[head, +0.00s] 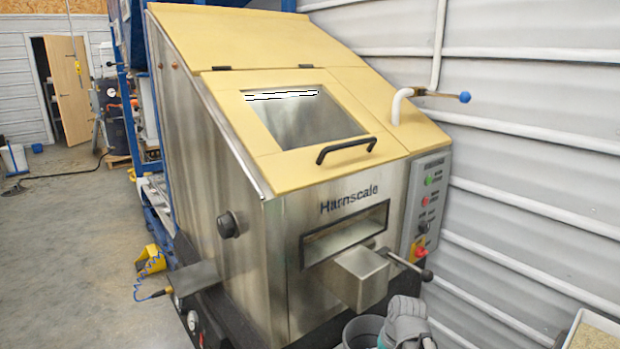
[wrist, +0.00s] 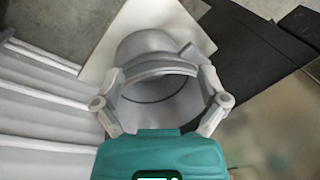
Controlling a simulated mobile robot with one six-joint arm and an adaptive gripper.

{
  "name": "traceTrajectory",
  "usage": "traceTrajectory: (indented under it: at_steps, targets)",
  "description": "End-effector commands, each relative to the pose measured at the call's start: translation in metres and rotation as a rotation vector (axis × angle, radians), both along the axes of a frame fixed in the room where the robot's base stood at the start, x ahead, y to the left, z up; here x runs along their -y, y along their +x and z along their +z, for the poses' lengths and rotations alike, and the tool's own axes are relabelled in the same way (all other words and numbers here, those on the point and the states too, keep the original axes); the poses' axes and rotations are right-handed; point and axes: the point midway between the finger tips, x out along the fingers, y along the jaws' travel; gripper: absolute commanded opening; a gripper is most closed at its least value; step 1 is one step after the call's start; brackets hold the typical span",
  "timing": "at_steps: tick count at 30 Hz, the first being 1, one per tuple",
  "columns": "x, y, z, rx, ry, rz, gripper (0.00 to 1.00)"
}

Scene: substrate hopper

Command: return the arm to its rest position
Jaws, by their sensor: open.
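My gripper (head: 405,322) shows at the bottom edge of the head view, right beside a grey round container (head: 362,333) that is partly cut off. In the wrist view my gripper (wrist: 160,78) is open, with one finger on each side of the picture of the same grey container (wrist: 155,100). The container is open-topped, with a small tab at its upper right, and stands over a pale board (wrist: 120,40). I cannot tell whether the fingers touch it. Nothing is seen gripped.
The steel hopper (head: 245,290) with yellow lid stands ahead, its outlet box (head: 352,278) and lever (head: 425,275) jutting out close to my gripper. A control panel (head: 428,205) and ribbed wall (head: 520,190) lie right. A tray of substrate (head: 597,340) is at lower right. Open floor (head: 70,230) lies left.

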Motion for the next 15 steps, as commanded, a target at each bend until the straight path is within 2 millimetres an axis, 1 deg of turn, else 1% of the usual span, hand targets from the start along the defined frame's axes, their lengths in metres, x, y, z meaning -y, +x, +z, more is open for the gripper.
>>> traceTrajectory:
  at_steps: [1,3,13,15]
  targets:
    - [-0.003,-0.006,-0.005,-0.006,-0.028,0.015,0.93]
    - [-0.004,-0.011,-0.008,-0.015,-0.066,0.032,0.93]
    - [-0.010,-0.031,-0.019,-0.040,-0.211,0.095,0.93]
    - [-0.010,-0.029,-0.008,-0.040,-0.212,0.094,0.93]
